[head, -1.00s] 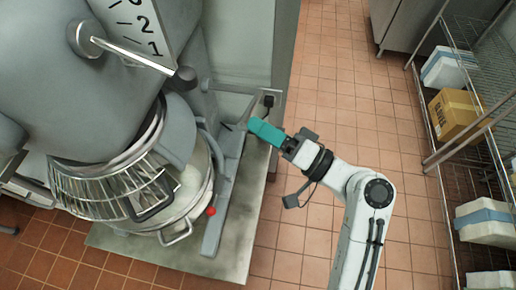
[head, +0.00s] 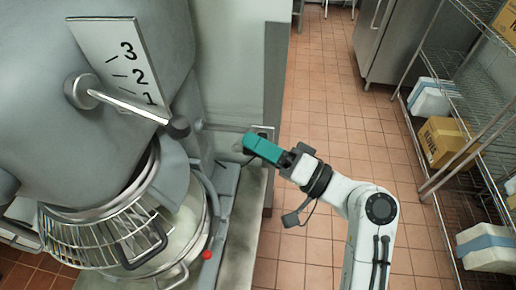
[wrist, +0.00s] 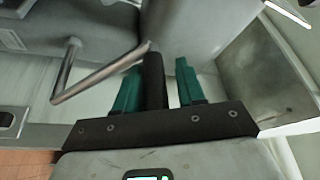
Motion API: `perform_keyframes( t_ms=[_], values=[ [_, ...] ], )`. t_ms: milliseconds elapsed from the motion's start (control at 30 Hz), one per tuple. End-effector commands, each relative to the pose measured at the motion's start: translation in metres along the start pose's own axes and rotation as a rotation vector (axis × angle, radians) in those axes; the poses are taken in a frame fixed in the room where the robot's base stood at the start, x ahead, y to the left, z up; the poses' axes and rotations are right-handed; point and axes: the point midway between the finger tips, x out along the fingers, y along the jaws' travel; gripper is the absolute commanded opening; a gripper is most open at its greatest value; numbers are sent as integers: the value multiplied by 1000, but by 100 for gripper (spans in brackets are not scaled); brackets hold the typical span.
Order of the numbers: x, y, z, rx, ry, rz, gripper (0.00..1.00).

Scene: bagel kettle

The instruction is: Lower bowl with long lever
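The mixer's bowl (head: 196,222) is a pale metal bowl under a wire guard at the lower left of the head view. The long lever (head: 228,127) comes out of the mixer's side as a thin metal rod. In the wrist view the lever (wrist: 98,76) is a bent rod ending in a black grip (wrist: 154,82). My gripper (head: 250,143) has teal fingers and is at the lever's end. In the wrist view my gripper (wrist: 159,64) is open, with the black grip between its fingers. A narrow gap shows on the right; contact on the left is unclear.
A shorter lever (head: 130,104) with a dark knob sits by the numbered plate (head: 122,62). A red knob (head: 207,254) is beside the bowl. A wire shelf (head: 470,140) with boxes stands at right. The tiled floor (head: 320,110) between is clear.

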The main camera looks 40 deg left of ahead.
Motion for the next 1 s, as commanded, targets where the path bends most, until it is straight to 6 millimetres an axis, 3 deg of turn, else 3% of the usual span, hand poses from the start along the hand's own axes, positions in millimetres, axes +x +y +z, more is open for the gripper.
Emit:
perform_keyframes(
  t_ms=[133,467,1000],
  values=[
    [0,0,1,2,-2,1,49],
    [-8,4,3,6,-2,3,49],
    [-97,4,2,3,-1,3,49]
  ],
)
